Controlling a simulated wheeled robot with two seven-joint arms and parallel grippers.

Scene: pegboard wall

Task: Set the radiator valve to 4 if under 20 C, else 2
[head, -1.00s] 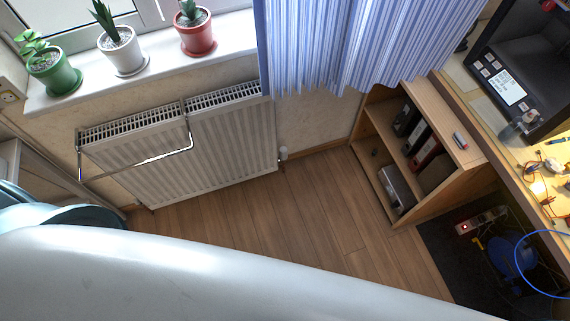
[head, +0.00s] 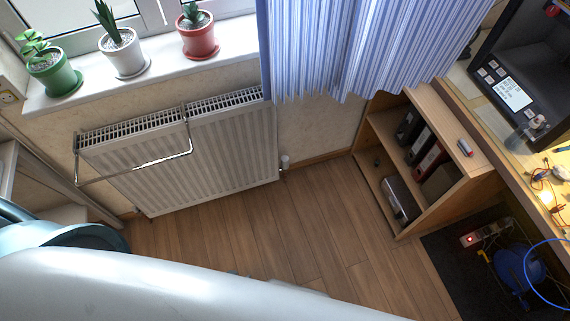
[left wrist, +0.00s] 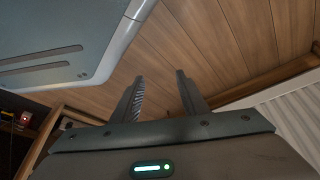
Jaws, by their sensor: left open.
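The white radiator (head: 210,150) hangs under the window, and it also shows at the right edge of the left wrist view (left wrist: 298,115). I see no temperature that I can read. My left gripper (left wrist: 161,78) is open and empty, pointing over the wood floor. In the head view my pale arm hides most of it. My right gripper is not in view.
A metal towel rail (head: 140,167) juts out from the radiator. Potted plants stand on the sill (head: 170,62). A striped curtain (head: 350,45) hangs right of the radiator. A wooden shelf (head: 448,150) with binders stands at the right. The floor (head: 290,215) before the valve is clear.

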